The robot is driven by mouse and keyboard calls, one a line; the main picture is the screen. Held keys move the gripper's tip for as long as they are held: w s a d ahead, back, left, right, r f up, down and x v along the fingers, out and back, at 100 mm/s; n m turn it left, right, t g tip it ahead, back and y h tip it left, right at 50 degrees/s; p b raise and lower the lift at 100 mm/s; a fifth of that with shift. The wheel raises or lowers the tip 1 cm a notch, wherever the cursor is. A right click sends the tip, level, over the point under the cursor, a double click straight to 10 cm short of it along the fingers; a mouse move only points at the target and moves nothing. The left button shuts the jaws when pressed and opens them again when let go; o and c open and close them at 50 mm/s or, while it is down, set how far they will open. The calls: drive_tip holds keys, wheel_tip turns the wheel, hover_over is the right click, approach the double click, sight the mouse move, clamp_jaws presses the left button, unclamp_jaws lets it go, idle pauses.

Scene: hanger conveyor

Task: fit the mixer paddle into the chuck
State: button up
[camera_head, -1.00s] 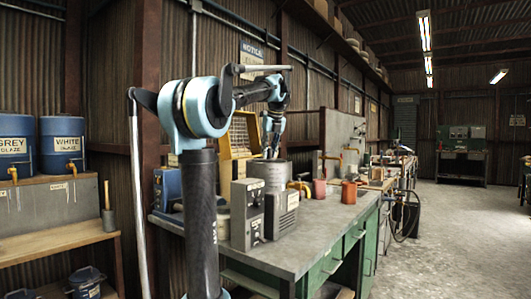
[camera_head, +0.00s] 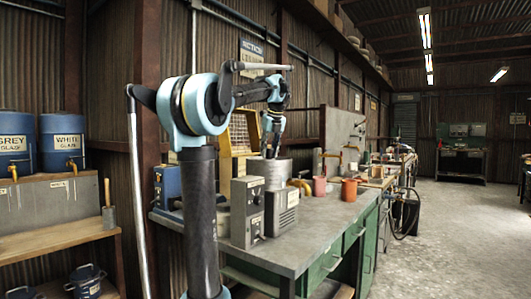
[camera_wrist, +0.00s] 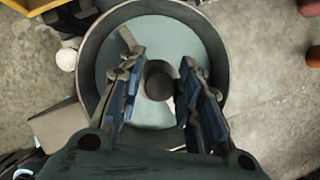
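My gripper (camera_wrist: 160,85) is open above a round grey metal pot (camera_wrist: 88,65) in the wrist view. The pot holds something flat and pale blue-grey. A dark round knob-like piece (camera_wrist: 160,80) lies between the two fingers, with gaps beside it; I cannot tell whether it is the mixer paddle's top or the chuck. A tan stick-like end (camera_wrist: 128,40) shows inside the pot beyond the left finger. In the head view my gripper (camera_head: 271,152) points down over the pot (camera_head: 280,168) on the bench. The paddle and chuck cannot be made out clearly there.
Two grey boxes (camera_head: 247,212) stand on the bench (camera_head: 315,235) in front of the pot. A yellow rack (camera_head: 238,138) stands behind. Red-orange cups (camera_head: 349,190) stand to the right. Blue barrels (camera_head: 61,143) sit on a shelf at left.

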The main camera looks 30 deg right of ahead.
idle(0.4)
drive_tip(key=o, duration=0.5)
drive_tip(key=shift+o, duration=0.2)
drive_tip(key=v, duration=1.1)
drive_tip(key=shift+r, duration=0.4)
drive_tip(key=shift+s+a, duration=0.1)
drive_tip(key=shift+s, duration=0.05)
